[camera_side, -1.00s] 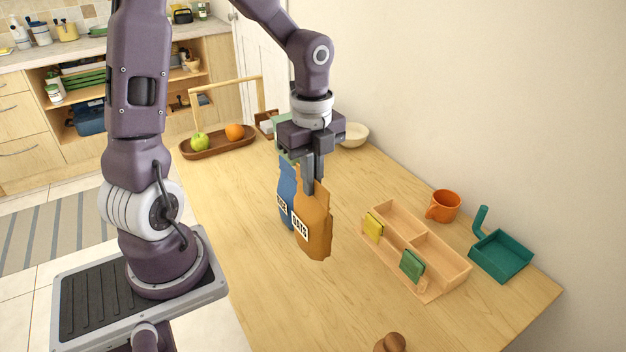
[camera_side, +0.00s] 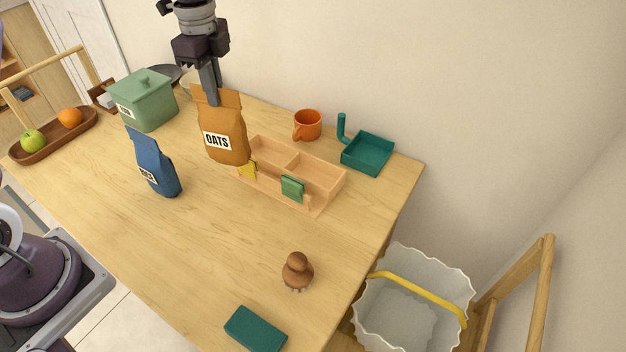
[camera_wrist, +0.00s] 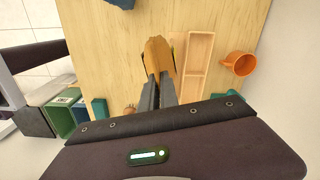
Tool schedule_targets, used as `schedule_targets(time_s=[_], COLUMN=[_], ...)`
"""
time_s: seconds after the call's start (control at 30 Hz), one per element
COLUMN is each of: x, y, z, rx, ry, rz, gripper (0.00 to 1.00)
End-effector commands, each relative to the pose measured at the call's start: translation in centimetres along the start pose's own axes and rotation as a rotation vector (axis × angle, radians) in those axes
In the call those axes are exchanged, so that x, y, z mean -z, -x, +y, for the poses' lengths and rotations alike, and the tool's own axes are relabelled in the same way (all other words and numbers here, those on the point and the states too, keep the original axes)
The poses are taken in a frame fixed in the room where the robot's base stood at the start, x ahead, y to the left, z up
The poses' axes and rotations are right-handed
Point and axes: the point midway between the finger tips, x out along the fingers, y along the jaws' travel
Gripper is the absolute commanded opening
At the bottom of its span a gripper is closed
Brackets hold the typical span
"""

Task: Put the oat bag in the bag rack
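My gripper (camera_side: 212,98) is shut on the folded top of the oat bag (camera_side: 225,140), an orange-brown bag with a white OATS label. The bag hangs nearly upright. In the side view it overlaps the left end of the wooden bag rack (camera_side: 323,178), which has open compartments and yellow and green tags on its front. In the wrist view my fingers (camera_wrist: 160,92) grip the oat bag (camera_wrist: 158,55), which is just left of the rack (camera_wrist: 201,50). I cannot tell how high the bag's bottom is.
A blue bag (camera_side: 153,165) stands left of the oat bag. A green canister (camera_side: 145,105) is behind it. An orange mug (camera_side: 308,125) and teal tray (camera_side: 367,153) are behind the rack. A brown figure (camera_side: 297,271) and teal block (camera_side: 255,330) lie in front; the table between is clear.

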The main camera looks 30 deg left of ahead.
Motion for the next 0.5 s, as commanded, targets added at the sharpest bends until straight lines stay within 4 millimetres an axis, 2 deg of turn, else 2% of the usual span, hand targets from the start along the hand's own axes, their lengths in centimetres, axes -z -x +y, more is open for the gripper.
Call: schedule_targets(time_s=[0.03, 0.2, 0.37, 0.5], x=[0.6, 2.7, 5.5, 8.7], y=[0.0, 0.1, 0.2, 0.1], z=[-1.3, -5.1, -7.8, -9.1], rx=[0.003, 0.003, 0.002, 0.001], ry=[0.005, 0.017, -0.005, -0.055], rz=[-0.001, -0.002, -0.002, -0.002], gripper=[0.00, 0.00, 0.00, 0.00])
